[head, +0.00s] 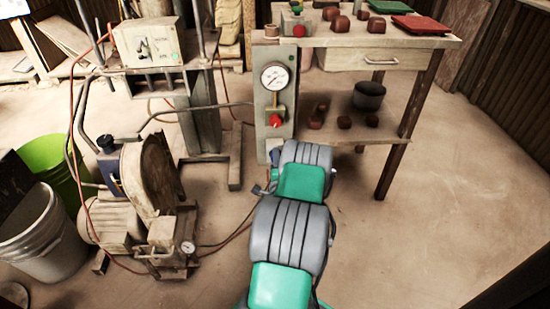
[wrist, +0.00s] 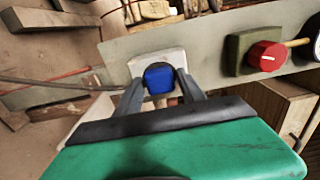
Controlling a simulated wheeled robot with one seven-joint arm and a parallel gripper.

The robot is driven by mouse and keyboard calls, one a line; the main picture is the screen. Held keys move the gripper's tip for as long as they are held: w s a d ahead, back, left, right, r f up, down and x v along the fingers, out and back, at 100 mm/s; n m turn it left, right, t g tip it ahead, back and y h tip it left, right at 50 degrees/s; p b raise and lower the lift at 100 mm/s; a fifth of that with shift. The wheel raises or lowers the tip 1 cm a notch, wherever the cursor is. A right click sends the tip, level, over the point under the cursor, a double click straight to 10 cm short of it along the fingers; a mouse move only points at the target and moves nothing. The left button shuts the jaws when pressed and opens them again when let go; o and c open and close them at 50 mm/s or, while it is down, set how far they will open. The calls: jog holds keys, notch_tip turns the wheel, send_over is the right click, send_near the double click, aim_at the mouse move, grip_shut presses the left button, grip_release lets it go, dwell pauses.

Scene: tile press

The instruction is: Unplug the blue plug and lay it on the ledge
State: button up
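The blue plug (wrist: 158,78) sits at a pale socket block on the grey panel, in the middle of the wrist view. A small blue bit of it (head: 275,157) shows low on the panel in the head view. My gripper (wrist: 160,82) has a dark finger on each side of the plug, and both fingertips appear to touch it. The plug's back end is hidden. The ledge is not clearly identifiable; the wooden bench (head: 437,40) has a top and a lower shelf (head: 360,137).
A red knob (wrist: 266,56) is on the panel to the right of the plug, below a round gauge (head: 274,76). Brown lumps and a dark pot (head: 369,95) stand on the lower shelf. A motor machine (head: 150,190) with hoses stands left. The floor at right is clear.

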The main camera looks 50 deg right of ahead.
grip_shut()
dwell(0.5)
jog(key=b+v, duration=0.5)
jog(key=v, duration=0.1)
dwell(1.2)
